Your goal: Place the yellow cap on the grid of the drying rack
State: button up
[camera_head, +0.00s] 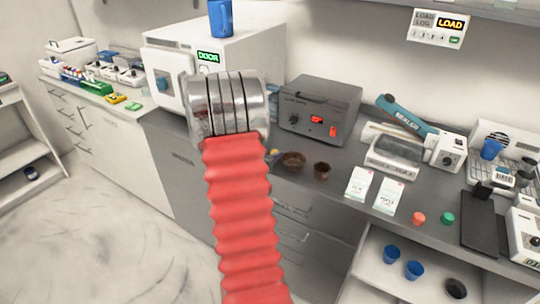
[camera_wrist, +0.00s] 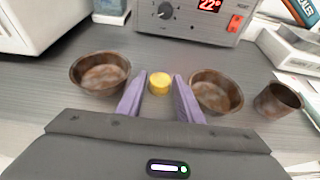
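The yellow cap (camera_wrist: 160,83) lies on the grey counter in the wrist view, between two brown bowls. A small part of the cap (camera_head: 274,152) shows beside my arm in the head view. My gripper (camera_wrist: 159,88) is open, with its two purple fingers on either side of the cap and gaps between them and it. In the head view my arm hides the gripper. What looks like the drying rack (camera_head: 511,140), with a wire grid, stands at the far right of the counter in the head view, with a blue cup on it.
Close to my fingers are a left bowl (camera_wrist: 101,84) and a right bowl (camera_wrist: 216,96); a brown cup (camera_wrist: 277,100) stands further right. A grey heater box (camera_head: 318,108) stands behind. White packets (camera_head: 358,184) and a dark board (camera_head: 483,222) lie toward the rack.

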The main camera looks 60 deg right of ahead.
jog(key=v, duration=1.2)
dwell(0.6)
jog(key=a+r+m+t+y, duration=0.2)
jog(key=a+r+m+y, duration=0.1)
jog(key=a, duration=1.3)
jog(key=s+a+r+m+t+y, duration=0.1)
jog(key=a+r+m+y, duration=0.3)
jog(key=a, duration=1.3)
jog(key=a+r+m+t+y, duration=0.3)
jog(key=a+m+y, duration=0.3)
jog(key=a+m, duration=0.4)
jog(key=a+r, duration=0.1)
jog(key=a, duration=0.5)
jog(key=shift+s+a+t, duration=0.3)
jog(key=shift+a+t, duration=0.1)
jog(key=shift+o, duration=0.5)
jog(key=shift+r, duration=0.1)
